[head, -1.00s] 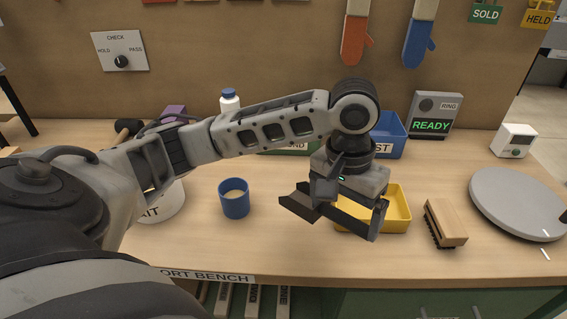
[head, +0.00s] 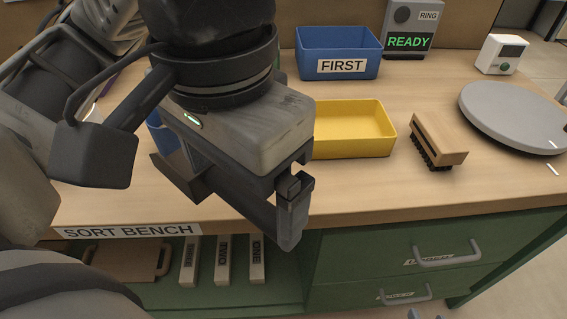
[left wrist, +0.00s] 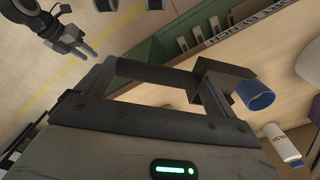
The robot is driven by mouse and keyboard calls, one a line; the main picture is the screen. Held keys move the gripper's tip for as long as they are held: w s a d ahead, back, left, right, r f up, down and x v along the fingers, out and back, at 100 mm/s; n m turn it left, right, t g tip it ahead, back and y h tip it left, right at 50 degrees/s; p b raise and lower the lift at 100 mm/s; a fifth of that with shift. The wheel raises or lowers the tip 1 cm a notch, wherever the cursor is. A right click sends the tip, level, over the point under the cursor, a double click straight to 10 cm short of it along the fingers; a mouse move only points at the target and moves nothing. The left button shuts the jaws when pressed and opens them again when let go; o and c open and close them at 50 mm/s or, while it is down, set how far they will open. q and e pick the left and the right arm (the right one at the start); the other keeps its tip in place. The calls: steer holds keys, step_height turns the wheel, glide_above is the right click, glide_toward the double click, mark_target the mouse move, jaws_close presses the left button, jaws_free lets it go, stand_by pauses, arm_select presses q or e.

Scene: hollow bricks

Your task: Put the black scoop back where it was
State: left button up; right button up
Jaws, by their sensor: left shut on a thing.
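My left gripper (head: 240,208) is large in the head view, above the front edge of the bench. It is shut on the black scoop (head: 178,178), a dark angular piece jutting out to the left below the gripper body. The wrist and fingers hide much of the scoop. In the left wrist view the scoop (left wrist: 225,82) shows as a dark block at the finger ends. My right gripper (left wrist: 78,45) shows small at upper left there, over the floor, its fingers apart and empty.
A yellow tray (head: 355,148), a blue FIRST bin (head: 310,66), a wooden brush (head: 440,138) and a round grey plate (head: 515,112) stand on the bench. A blue cup (left wrist: 257,97) is partly hidden in the head view. Bare bench lies in front of the tray.

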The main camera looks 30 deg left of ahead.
arm_select(q)
steer(key=w+f+p, duration=0.1)
steer(key=w+f, duration=0.2)
steer(key=w, duration=0.1)
steer(key=w+f+p, duration=0.2)
steer(key=w+f, duration=0.1)
steer(key=w, duration=0.1)
steer(key=w+f+p, duration=0.1)
steer(key=w+f, duration=0.1)
steer(key=w, duration=0.2)
steer(key=shift+w+a+f, duration=0.1)
steer(key=shift+a+f, duration=0.1)
steer(key=shift+f, duration=0.2)
steer(key=f, duration=0.3)
steer(key=shift+w+f+b, duration=0.2)
steer(key=shift+w+b, duration=0.05)
steer(key=shift+b, duration=0.05)
arm_select(e)
steer(key=shift+d+r, duration=0.1)
steer(key=shift+r, duration=0.6)
arm_select(q)
steer(key=shift+f, duration=0.2)
